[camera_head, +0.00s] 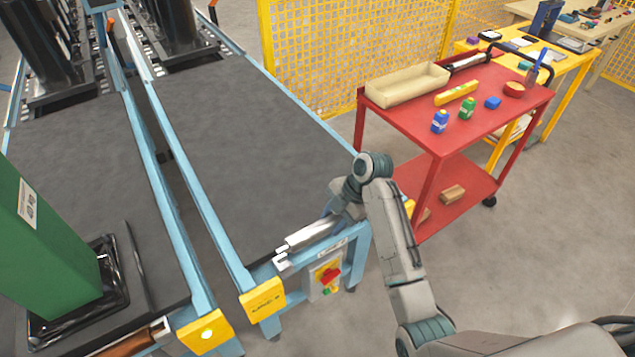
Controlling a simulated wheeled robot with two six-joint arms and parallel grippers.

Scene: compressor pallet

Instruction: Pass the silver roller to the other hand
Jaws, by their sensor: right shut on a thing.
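The silver roller (312,232) is a shiny pale cylinder at the front end of the right-hand conveyor, slanting down to the left. My right gripper (338,213) is at the roller's upper right end and is shut on it. The wrist and forearm partly hide that end, and the fingers are hard to make out. A white piece shows at the roller's lower left end. My left gripper is not in view.
The conveyor's dark belt (240,130) is bare behind the roller. A red button box (328,278) sits below it. A red cart (408,120) with a beige tray (405,84) and bottles stands right. A green column (45,240) stands left. Yellow fencing (320,50) is behind.

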